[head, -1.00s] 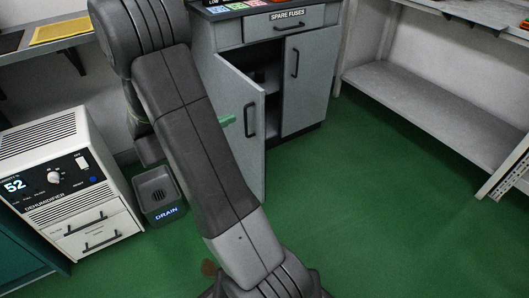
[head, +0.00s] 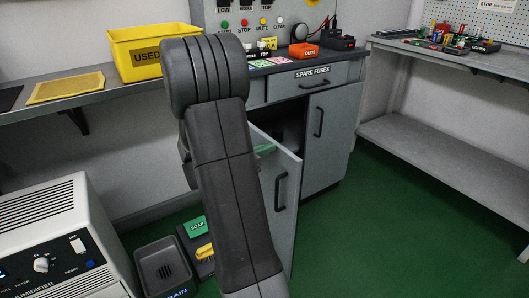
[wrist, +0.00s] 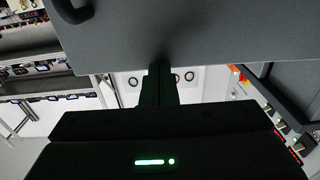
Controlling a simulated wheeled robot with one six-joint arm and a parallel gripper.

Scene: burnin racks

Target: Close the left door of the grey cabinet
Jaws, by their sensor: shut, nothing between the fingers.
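The grey cabinet (head: 334,125) stands right of centre in the head view, under the counter. Its left door (head: 287,215) is swung open toward me, with a dark vertical handle (head: 280,191). The cabinet's dark inside shows behind it. The right door (head: 325,140) is shut. My arm covers part of the left door, and my gripper is hidden in the head view. In the wrist view, my gripper (wrist: 160,72) is shut and empty. Its fingertips are at the lower edge of a grey panel (wrist: 190,30) with a dark handle, apparently the door; contact cannot be told.
A SPARE FUSES drawer (head: 313,80) sits above the doors. A white dehumidifier (head: 50,240), a dark drain bin (head: 163,268) and a SOAP box (head: 196,228) stand at left. A shelf bench (head: 440,165) is at right. The green floor (head: 390,240) between is clear.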

